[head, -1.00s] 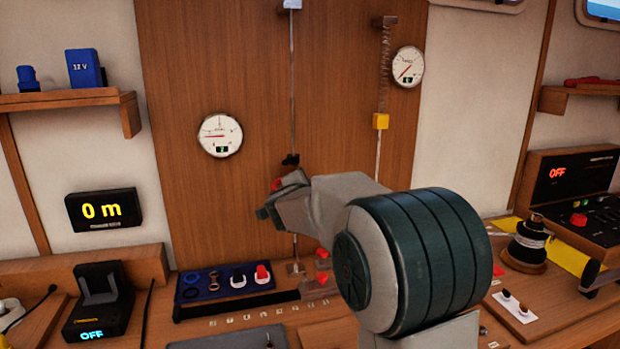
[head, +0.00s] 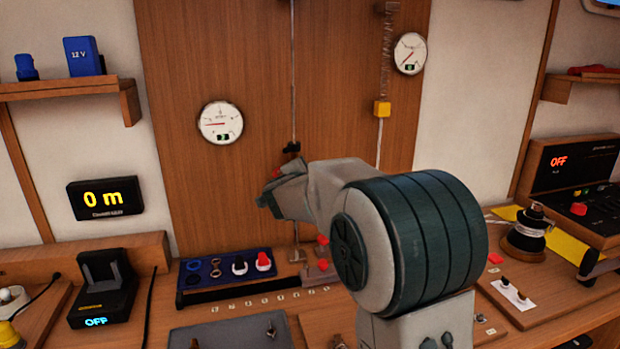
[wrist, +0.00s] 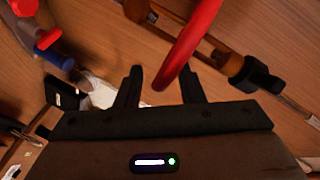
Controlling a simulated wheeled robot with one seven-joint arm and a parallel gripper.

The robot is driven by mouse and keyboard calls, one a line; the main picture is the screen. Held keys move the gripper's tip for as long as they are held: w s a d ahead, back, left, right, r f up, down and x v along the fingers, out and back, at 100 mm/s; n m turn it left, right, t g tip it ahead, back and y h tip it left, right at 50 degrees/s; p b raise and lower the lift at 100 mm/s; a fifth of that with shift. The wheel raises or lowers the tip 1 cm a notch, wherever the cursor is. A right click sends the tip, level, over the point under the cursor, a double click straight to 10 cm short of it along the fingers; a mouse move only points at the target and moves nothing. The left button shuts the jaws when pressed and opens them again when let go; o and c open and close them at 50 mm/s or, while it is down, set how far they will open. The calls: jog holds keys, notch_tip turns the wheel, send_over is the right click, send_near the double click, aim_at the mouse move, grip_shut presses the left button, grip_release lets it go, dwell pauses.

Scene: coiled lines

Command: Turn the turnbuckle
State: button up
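The turnbuckle (wrist: 190,42) shows in the wrist view as a bronze-coloured body on a thin rod, slanting from upper left to right. A black fitting (wrist: 256,77) sits at its right end. A thick red bar (wrist: 190,45), probably its handle, comes down from the top edge. The bar's lower end lies between the two dark fingers of my gripper (wrist: 160,90), with a gap on each side. The gripper is open. In the head view my gripper (head: 268,200) is in front of the vertical rod and hides most of the turnbuckle. A bit of red (head: 276,173) shows there.
A round gauge (head: 221,122) is on the wooden panel, left of the rod. Another rod with a spring and yellow block (head: 382,109) hangs to the right. Below stands a blue tray (head: 208,283) with rings and small parts. A black reel (head: 526,235) stands at right.

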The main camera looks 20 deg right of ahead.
jog(key=v, duration=1.3)
jog(key=shift+s, duration=0.3)
jog(key=shift+a+r, duration=0.1)
jog(key=shift+a, duration=0.05)
jog(key=s+a+f+n+g+y+p, duration=0.15)
jog(key=s+a+f+n+y, duration=0.25)
jog(key=s+a+n+y, duration=0.5)
jog(key=s+d+f+n+g, duration=0.4)
jog(key=s+f, duration=0.2)
jog(key=s, duration=0.3)
jog(key=s+d+f+n+g+h, duration=0.1)
jog(key=s+d+f+n+g, duration=0.3)
jog(key=s, duration=0.5)
notch_tip(320, 180, down, 2)
jog(key=shift+s+d+g+p, duration=0.15)
jog(key=shift+d+g+p, duration=0.3)
jog(key=shift+d+g, duration=0.2)
jog(key=shift+a, duration=0.1)
